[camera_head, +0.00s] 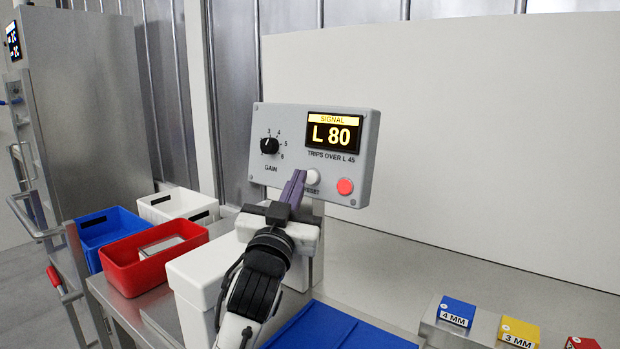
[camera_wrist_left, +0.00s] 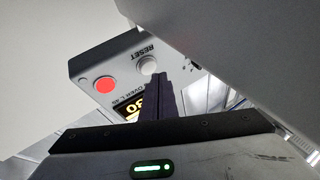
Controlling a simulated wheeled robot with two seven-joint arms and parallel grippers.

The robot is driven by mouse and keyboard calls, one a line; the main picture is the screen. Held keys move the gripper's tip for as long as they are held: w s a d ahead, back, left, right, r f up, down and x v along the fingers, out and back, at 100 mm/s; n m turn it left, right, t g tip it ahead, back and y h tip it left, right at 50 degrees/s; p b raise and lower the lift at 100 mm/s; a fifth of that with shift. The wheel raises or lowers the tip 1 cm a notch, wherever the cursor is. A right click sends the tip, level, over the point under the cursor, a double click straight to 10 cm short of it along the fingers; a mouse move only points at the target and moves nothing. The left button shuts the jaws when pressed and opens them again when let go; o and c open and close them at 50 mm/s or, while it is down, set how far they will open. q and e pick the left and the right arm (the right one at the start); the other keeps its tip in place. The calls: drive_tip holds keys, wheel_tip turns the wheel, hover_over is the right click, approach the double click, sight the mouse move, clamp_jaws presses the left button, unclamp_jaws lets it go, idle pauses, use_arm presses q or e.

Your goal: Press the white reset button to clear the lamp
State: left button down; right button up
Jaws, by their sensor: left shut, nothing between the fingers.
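The white reset button (camera_head: 312,177) sits on the lower part of the grey control panel (camera_head: 285,120), under the display and left of the red lamp (camera_head: 345,187). In the left wrist view the white reset button (camera_wrist_left: 148,65) and the red lamp (camera_wrist_left: 104,85) also show. The display (camera_head: 333,133) reads SIGNAL, L 80. My left gripper (camera_head: 297,178) is shut and empty, its dark fingers just left of the button in the head view. In the wrist view its fingertips (camera_wrist_left: 160,75) are close to the button; I cannot tell whether they touch. My right gripper is not in view.
A gain knob (camera_head: 269,145) is at the panel's left. A red bin (camera_head: 120,272), a blue bin (camera_head: 92,222) and a white bin (camera_head: 165,200) stand at the left. A blue mat (camera_head: 345,332) lies below the panel. Labelled blocks, one blue (camera_head: 457,311), sit at the right.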

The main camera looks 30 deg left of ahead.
use_arm(q)
drive_tip(key=shift+w, duration=0.35)
drive_tip(key=shift+w+f, duration=0.1)
drive_tip(key=shift+w, duration=0.3)
idle(0.6)
drive_tip(key=shift+s, duration=0.1)
drive_tip(key=shift+s+p, duration=0.3)
drive_tip(key=shift+s, duration=0.4)
drive_tip(key=shift+s, duration=0.1)
drive_tip(key=shift+s+a+r+p, duration=0.1)
drive_tip(key=shift+s+r+p, duration=0.2)
drive_tip(key=shift+s, duration=0.3)
drive_tip(key=shift+s+r+p, duration=0.15)
drive_tip(key=shift+s+p, duration=0.25)
drive_tip(key=shift+s, duration=0.2)
drive_tip(key=shift+s+a+r+p, duration=0.1)
drive_tip(key=shift+s+p, duration=0.25)
drive_tip(key=shift+s, duration=0.8)
